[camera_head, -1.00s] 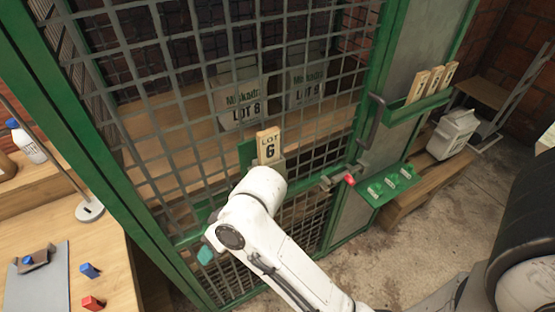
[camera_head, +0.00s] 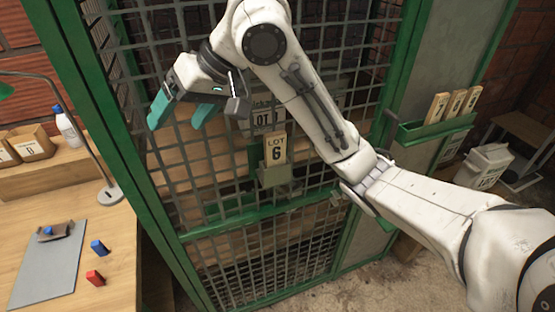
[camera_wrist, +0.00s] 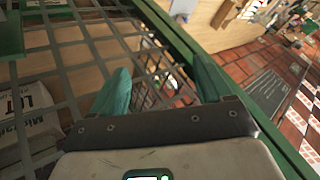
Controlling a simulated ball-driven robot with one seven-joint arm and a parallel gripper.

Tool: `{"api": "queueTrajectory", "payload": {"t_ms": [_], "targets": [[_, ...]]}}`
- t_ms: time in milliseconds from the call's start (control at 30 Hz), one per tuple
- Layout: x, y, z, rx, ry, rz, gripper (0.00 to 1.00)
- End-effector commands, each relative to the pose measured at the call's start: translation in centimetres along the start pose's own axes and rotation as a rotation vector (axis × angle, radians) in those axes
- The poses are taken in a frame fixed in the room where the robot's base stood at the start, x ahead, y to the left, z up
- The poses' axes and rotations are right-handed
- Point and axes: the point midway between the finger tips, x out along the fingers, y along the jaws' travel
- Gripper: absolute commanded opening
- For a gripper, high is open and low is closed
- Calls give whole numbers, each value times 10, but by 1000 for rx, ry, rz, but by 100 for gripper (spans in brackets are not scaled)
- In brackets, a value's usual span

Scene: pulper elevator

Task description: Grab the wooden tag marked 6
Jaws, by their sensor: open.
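The wooden tag marked LOT 6 (camera_head: 276,150) stands upright in a small grey-green holder (camera_head: 274,178) on the front of the mesh door. My gripper (camera_head: 178,112) is open and empty, with teal fingers pointing down and left. It is in front of the mesh, to the left of the tag and higher in the picture. The wrist view shows the two teal fingers (camera_wrist: 162,88) spread apart with nothing between them. The tag cannot be made out in the wrist view.
The green-framed mesh door (camera_head: 215,165) stands close to my arm, with lot sacks behind it. A green rack (camera_head: 435,128) at the right holds three more wooden tags (camera_head: 455,103). A wooden bench (camera_head: 120,240) with a lamp, bottle and small blocks is at the left.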

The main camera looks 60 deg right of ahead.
Motion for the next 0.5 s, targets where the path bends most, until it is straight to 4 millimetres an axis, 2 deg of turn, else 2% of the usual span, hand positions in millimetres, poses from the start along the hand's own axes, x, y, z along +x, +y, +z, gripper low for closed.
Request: {"api": "queueTrajectory", "payload": {"t_ms": [267, 500], "targets": [[-41, 33, 4, 60, -89, 209, 79], [-80, 83, 27, 208, -197, 468, 79]]}}
